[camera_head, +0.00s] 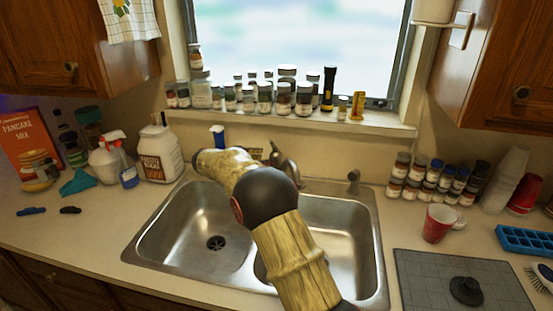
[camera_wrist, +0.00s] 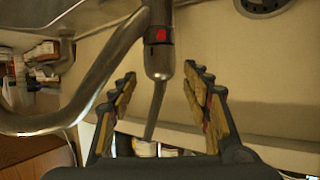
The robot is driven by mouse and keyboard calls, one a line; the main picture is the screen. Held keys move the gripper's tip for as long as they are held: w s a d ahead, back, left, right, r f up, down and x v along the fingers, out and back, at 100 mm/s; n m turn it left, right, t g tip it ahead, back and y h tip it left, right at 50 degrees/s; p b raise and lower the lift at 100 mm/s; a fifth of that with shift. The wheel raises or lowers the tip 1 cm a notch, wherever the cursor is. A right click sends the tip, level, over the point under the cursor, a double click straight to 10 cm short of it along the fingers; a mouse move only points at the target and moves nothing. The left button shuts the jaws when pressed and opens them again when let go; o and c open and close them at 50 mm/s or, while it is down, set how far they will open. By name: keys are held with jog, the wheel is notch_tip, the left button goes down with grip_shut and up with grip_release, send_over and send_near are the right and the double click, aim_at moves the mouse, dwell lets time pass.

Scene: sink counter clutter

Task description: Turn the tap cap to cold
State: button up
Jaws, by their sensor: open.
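The metal tap (camera_head: 284,162) stands behind the sink, partly covered by my arm in the head view. In the wrist view the tap cap (camera_wrist: 159,60) is a metal cylinder with a red mark on its side. A thin lever (camera_wrist: 155,108) runs from the cap down the picture, and the curved spout (camera_wrist: 90,105) bends off to the left. My gripper (camera_wrist: 160,72) is open, with one finger on each side of the cap and lever. Gaps show on both sides, with no visible contact. The head view does not clearly show my fingers.
The two-basin sink (camera_head: 180,262) lies under my arm. Jars crowd the window sill (camera_head: 300,123) behind the tap. A white jug (camera_head: 159,155) stands left, spice jars (camera_head: 400,180) and a red cup (camera_head: 438,224) right. A grey mat (camera_head: 420,285) lies front right.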

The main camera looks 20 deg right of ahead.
aim_at(276, 157)
jog(key=b+x, duration=0.1)
jog(key=x, duration=0.6)
jog(key=shift+w+d+f, duration=0.1)
jog(key=shift+d+f, duration=0.1)
jog(key=c, duration=0.8)
jog(key=shift+c, duration=0.5)
